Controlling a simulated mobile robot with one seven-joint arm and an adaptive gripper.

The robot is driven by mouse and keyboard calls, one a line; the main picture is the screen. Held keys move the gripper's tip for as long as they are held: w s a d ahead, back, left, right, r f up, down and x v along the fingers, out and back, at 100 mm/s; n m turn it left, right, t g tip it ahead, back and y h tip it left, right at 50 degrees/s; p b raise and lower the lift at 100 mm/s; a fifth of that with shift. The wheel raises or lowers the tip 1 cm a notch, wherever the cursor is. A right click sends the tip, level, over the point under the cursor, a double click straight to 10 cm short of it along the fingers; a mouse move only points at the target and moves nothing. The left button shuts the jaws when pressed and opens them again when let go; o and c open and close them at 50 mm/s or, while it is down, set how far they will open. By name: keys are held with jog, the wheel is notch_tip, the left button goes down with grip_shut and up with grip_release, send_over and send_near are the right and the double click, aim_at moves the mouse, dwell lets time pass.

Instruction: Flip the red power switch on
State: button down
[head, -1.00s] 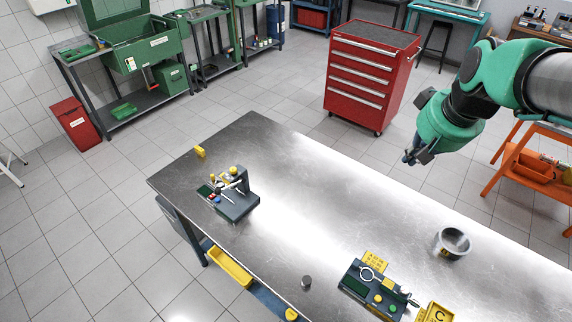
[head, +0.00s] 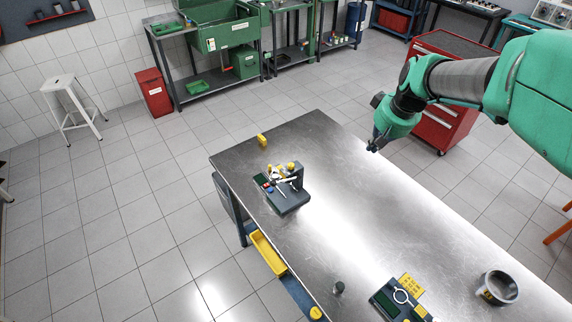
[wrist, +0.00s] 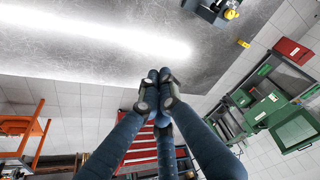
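A dark grey bench device (head: 292,201) stands near the far left end of the steel table. It has a green panel, yellow knobs and a small red part (head: 267,184) on its left side. The red part is too small to tell whether it is the power switch or how it is set. The device shows partly at the top edge of the wrist view (wrist: 212,12). My gripper (head: 374,147) is in the air by the table's far right edge, right of the device and apart from it. In the wrist view its blue fingers (wrist: 158,88) come together at the tips, with nothing seen between them.
A yellow block (head: 262,139) stands at the table's far corner. The steel table's middle (head: 370,215) is clear. A red tool cabinet (head: 440,125) stands behind my arm.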

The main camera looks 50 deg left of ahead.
jog(key=s+a+f+n+p, duration=0.1)
jog(key=s+a+f, duration=0.5)
jog(key=a, duration=0.3)
jog(key=s+a+f+n+g+p, duration=0.1)
jog(key=s+a+f+n+p, duration=0.1)
jog(key=s+a+f, duration=0.4)
jog(key=s+a+f+n+g+p, duration=0.1)
jog(key=s+a+f, duration=0.5)
jog(key=a, duration=0.8)
jog(key=shift+s+a+f+n, duration=0.25)
jog(key=shift+f+n, duration=0.45)
jog(key=shift+f, duration=0.15)
jog(key=shift+f, duration=0.15)
jog(key=p, duration=0.2)
send_over(265, 185)
notch_tip(265, 185, down, 12)
jog(key=shift+s+r, duration=0.1)
jog(key=shift+r, duration=0.05)
jog(key=shift+s+f, duration=0.1)
jog(key=shift+f, duration=0.65)
jog(key=shift+f, duration=0.15)
